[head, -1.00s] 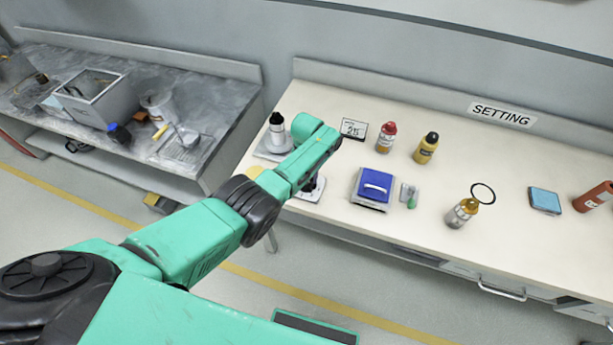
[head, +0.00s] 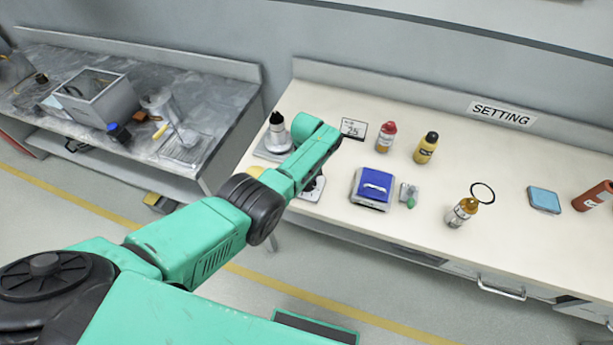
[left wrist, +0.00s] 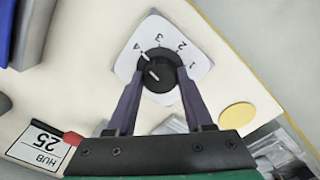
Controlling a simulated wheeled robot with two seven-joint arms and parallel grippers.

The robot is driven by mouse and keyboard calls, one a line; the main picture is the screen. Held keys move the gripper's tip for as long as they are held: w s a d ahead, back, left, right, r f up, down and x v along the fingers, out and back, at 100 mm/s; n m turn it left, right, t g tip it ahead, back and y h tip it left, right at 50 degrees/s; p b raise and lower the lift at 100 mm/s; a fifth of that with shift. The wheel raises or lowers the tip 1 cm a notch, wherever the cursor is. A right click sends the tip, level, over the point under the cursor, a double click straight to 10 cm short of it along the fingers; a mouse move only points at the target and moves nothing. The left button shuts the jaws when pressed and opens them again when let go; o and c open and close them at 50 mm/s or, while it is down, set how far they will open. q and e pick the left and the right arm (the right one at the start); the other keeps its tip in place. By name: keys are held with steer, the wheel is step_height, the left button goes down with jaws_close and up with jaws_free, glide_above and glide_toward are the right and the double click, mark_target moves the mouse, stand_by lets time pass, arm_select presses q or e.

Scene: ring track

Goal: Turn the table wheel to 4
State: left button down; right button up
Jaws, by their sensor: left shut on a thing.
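The table wheel is a dark round knob (left wrist: 161,62) on a white dial plate (left wrist: 196,48) marked 1 to 4, seen in the left wrist view. White marks show on the knob's left side, toward the 4; the exact pointer alignment is hard to tell. My left gripper (left wrist: 161,78) is shut on the knob, one finger on each side. In the head view my left arm hides most of the wheel; an edge of the white plate (head: 311,193) shows beside it. My right gripper is not in view.
A blue-topped box (head: 372,188) stands right of the wheel. A "HUB 25" card (head: 353,128), a red-capped bottle (head: 385,137) and a yellow bottle (head: 426,148) stand behind. A dark-topped device (head: 277,132) is at the back left.

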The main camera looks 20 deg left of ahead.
arm_select(q)
steer(key=shift+w+r, duration=0.15)
steer(key=shift+w, duration=0.05)
steer(key=shift+c, duration=2)
jaws_free()
steer(key=shift+o, duration=0.6)
steer(key=shift+s, duration=0.15)
step_height(320, 180, up, 6)
steer(key=p, duration=0.3)
step_height(320, 180, up, 8)
steer(key=b, duration=0.1)
steer(key=shift+r, duration=0.2)
steer(key=shift+f, duration=0.1)
